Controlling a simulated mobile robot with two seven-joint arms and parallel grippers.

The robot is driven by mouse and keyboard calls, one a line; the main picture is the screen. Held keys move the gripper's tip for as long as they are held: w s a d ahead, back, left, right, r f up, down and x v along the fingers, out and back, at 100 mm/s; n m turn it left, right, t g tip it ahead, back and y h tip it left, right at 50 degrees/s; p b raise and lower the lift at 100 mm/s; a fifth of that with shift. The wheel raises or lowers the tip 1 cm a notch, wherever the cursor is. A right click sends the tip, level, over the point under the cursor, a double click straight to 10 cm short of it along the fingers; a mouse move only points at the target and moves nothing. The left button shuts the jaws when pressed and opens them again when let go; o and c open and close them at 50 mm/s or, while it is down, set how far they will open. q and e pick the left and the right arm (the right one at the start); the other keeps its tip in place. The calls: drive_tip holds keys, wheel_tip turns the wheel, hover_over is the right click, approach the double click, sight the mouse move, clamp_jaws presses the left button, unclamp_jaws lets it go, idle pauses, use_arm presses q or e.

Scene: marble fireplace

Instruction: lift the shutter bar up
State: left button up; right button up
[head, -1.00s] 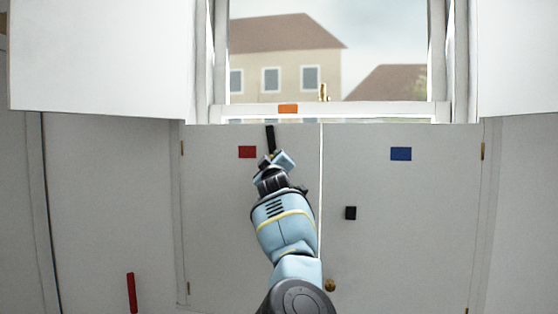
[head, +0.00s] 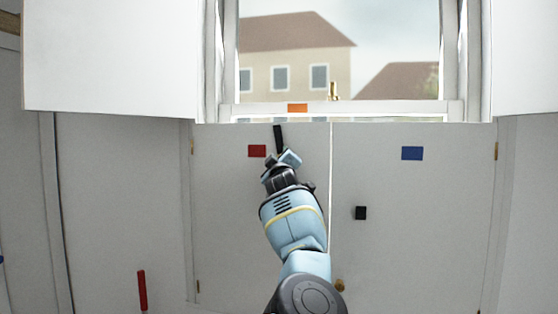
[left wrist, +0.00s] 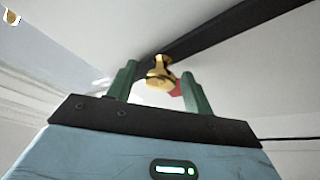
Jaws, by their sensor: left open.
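The shutter bar (head: 279,138) is a short black bar, upright and slightly tilted, on the left white panel below the window. In the left wrist view it shows as a long dark bar (left wrist: 225,30) running to the upper right. A brass knob-like fitting (left wrist: 160,73) sits at its near end. My left gripper (head: 283,160) is just below the bar in the head view. Its two green fingers (left wrist: 159,88) are open, one on each side of the brass fitting; contact cannot be told. My right gripper is not in view.
A red patch (head: 257,151) and a blue patch (head: 412,153) mark the panels. A small black block (head: 361,213) sits on the right panel, with a brass knob (head: 340,285) lower down. White shutters (head: 110,60) flank the window. A red bar (head: 142,290) stands lower left.

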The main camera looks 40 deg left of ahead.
use_arm(q)
drive_tip(key=shift+s+d+f, duration=0.1)
drive_tip(key=shift+d+f, duration=0.05)
drive_tip(key=v, duration=0.7)
drive_tip(key=shift+s+d, duration=0.15)
drive_tip(key=shift+s, duration=0.05)
drive_tip(key=shift+f, duration=0.1)
idle(0.5)
